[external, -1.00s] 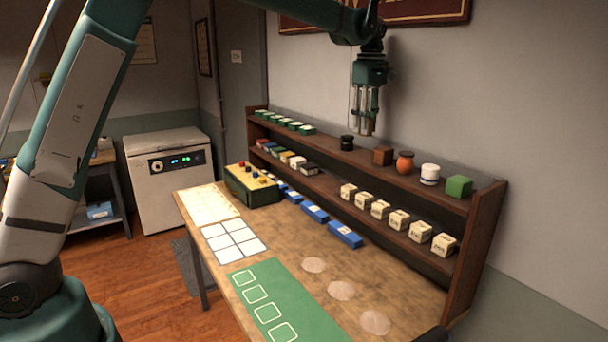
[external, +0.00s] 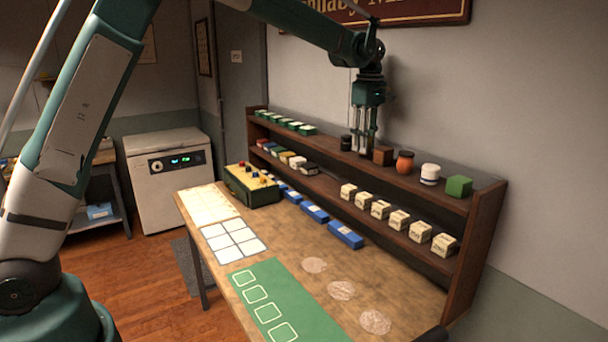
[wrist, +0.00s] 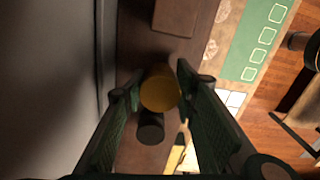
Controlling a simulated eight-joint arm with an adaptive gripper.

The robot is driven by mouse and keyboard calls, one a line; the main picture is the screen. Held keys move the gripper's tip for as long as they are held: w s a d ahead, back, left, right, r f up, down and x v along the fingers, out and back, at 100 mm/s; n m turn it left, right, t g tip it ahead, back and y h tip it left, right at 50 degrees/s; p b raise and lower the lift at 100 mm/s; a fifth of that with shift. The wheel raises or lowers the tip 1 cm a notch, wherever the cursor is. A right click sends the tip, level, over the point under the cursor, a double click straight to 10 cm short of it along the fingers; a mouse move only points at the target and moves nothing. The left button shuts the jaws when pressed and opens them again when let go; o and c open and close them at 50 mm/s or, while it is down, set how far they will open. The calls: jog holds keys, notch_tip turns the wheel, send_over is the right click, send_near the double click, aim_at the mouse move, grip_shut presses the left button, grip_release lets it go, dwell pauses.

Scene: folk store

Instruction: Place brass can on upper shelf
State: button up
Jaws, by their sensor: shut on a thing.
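My gripper (external: 365,138) is over the upper shelf (external: 335,155), shut on the brass can (wrist: 160,90). In the wrist view the can sits between my two fingers. In the external view it is small and partly hidden by the fingers, low over the upper shelf between a black can (external: 346,143) and a brown wooden box (external: 383,156). I cannot tell whether its bottom touches the shelf. The black can (wrist: 150,128) and the brown box (wrist: 175,15) also show in the wrist view, on either side of the brass can.
Farther right on the upper shelf stand an orange jar (external: 404,162), a white jar (external: 430,174) and a green box (external: 459,187). Several green-and-white boxes (external: 290,124) stand at its left end. The lower shelf holds several cream boxes (external: 398,220). The wall is close behind.

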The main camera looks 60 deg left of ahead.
jog(key=shift+f, duration=0.45)
jog(key=shift+f, duration=0.2)
jog(key=o, duration=1)
jog(key=shift+c, duration=0.2)
jog(key=shift+r, duration=0.2)
jog(key=shift+r+b, duration=0.45)
jog(key=shift+r, duration=5.55)
